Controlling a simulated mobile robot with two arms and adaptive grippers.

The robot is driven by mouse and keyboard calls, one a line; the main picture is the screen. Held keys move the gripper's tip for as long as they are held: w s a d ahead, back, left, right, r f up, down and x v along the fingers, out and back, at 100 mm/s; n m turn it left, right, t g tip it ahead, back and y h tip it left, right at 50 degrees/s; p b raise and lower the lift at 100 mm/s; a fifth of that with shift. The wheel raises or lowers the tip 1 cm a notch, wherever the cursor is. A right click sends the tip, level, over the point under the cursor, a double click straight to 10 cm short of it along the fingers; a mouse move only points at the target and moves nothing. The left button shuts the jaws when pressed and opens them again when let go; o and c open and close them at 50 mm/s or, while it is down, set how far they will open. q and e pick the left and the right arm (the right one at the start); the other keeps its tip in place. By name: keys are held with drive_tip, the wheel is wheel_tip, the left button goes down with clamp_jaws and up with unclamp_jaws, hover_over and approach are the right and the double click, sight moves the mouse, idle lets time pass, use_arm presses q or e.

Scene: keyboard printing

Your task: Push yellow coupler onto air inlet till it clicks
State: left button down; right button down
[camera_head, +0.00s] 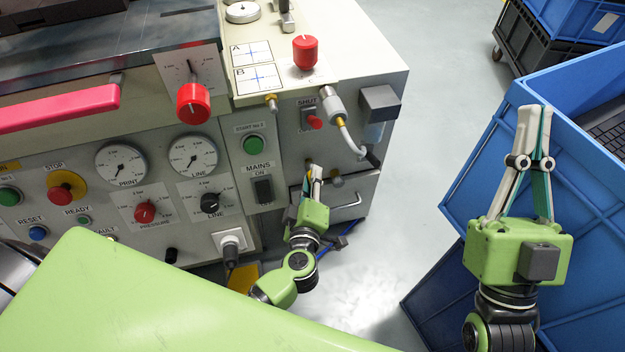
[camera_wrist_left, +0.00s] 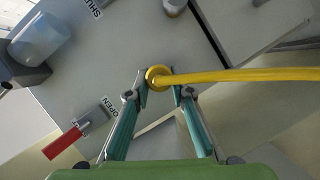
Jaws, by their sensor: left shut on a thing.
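The yellow coupler (camera_wrist_left: 157,76) shows in the left wrist view as a ring between my left fingertips, with a yellow hose (camera_wrist_left: 250,75) running off to the right. My left gripper (camera_head: 314,172) is shut on it, close to the machine's side panel; its fingertips also show in the left wrist view (camera_wrist_left: 159,86). I cannot make out the air inlet behind the coupler, nor whether the two touch. My right gripper (camera_head: 534,112) is shut and empty, in front of the blue crates.
A red-handled lever (camera_wrist_left: 63,143) lies beside the OPEN label in the left wrist view. A grey hose fitting (camera_head: 333,104) and a grey block (camera_head: 380,102) stick out above my left gripper. Blue crates (camera_head: 475,165) stand at right; open floor lies between them and the machine.

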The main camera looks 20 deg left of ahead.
use_arm(q)
drive_tip(key=shift+w+a, duration=0.15)
drive_tip(key=shift+w, duration=0.05)
drive_tip(key=c, duration=1.7)
unclamp_jaws()
use_arm(e)
drive_tip(key=shift+w+a+f+g, duration=0.1)
drive_tip(key=shift+w+f+g, duration=0.2)
drive_tip(key=shift+w, duration=0.05)
